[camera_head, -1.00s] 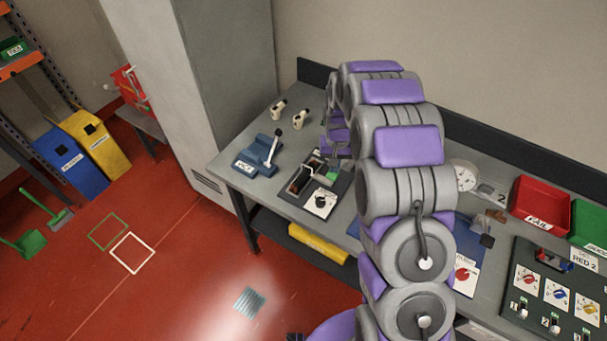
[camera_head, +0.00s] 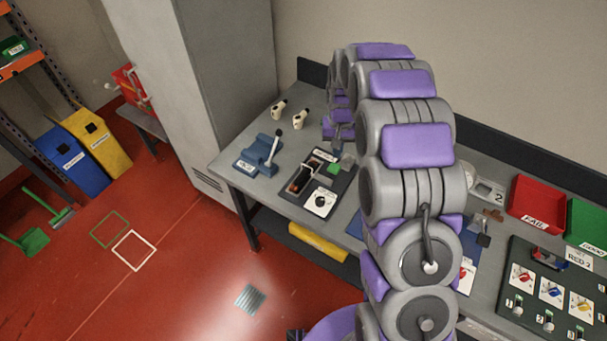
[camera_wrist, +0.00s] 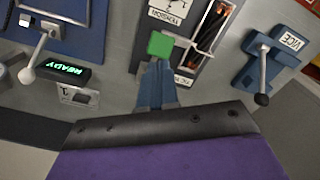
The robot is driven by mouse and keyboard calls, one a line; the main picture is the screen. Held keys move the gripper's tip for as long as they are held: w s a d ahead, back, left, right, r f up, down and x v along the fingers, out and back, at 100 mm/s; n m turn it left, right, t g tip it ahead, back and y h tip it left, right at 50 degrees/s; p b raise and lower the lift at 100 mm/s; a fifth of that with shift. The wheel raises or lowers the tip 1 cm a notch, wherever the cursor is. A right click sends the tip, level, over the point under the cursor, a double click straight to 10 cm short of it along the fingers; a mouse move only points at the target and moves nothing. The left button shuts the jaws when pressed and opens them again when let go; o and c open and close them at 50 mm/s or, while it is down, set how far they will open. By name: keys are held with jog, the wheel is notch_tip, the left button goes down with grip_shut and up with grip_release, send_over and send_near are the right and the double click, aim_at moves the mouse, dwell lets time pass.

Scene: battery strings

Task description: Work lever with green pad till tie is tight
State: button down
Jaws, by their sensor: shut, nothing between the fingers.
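The green pad (camera_head: 333,169) is on the dark tie fixture (camera_head: 343,190) on the bench. In the wrist view the green pad (camera_wrist: 160,45) sits just beyond the tips of my gripper (camera_wrist: 156,72). My gripper is shut and empty; whether it touches the pad I cannot tell. The lever under the pad is mostly hidden. A pale tie (camera_wrist: 197,46) crosses the fixture beside a bundle of dark and orange cables (camera_wrist: 214,28). How tight the tie is cannot be told. My arm covers part of the bench in the head view.
A blue vice (camera_head: 257,158) with a ball-ended handle stands left of the fixture; it is at right in the wrist view. A lit READY display (camera_wrist: 68,71) and another ball-ended lever (camera_wrist: 35,60) are at left there. A red FAIL tray (camera_head: 538,203) stands at right.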

aim_at(333, 168)
jog(key=shift+f, duration=0.15)
dwell(0.5)
jog(key=shift+s+a+f+b, duration=0.15)
jog(key=shift+f+b, duration=0.1)
jog(key=shift+f, duration=1.25)
jog(key=shift+s+a+f+b, duration=0.15)
jog(key=shift+f+b, duration=0.1)
jog(key=shift+f, duration=1.25)
jog(key=shift+s+f+b, duration=0.15)
jog(key=shift+f+b, duration=0.1)
jog(key=shift+f, duration=1.25)
jog(key=shift+w+d+r+p, duration=0.15)
jog(key=shift+r+p, duration=0.3)
jog(key=shift+r, duration=1.15)
jog(key=shift+w+d+r+p, duration=0.15)
jog(key=shift+r+p, duration=0.25)
jog(key=shift+r, duration=1.2)
jog(key=shift+w+r+p, duration=0.1)
jog(key=shift+r+p, duration=0.25)
jog(key=shift+r, duration=1)
jog(key=shift+r, duration=0.1)
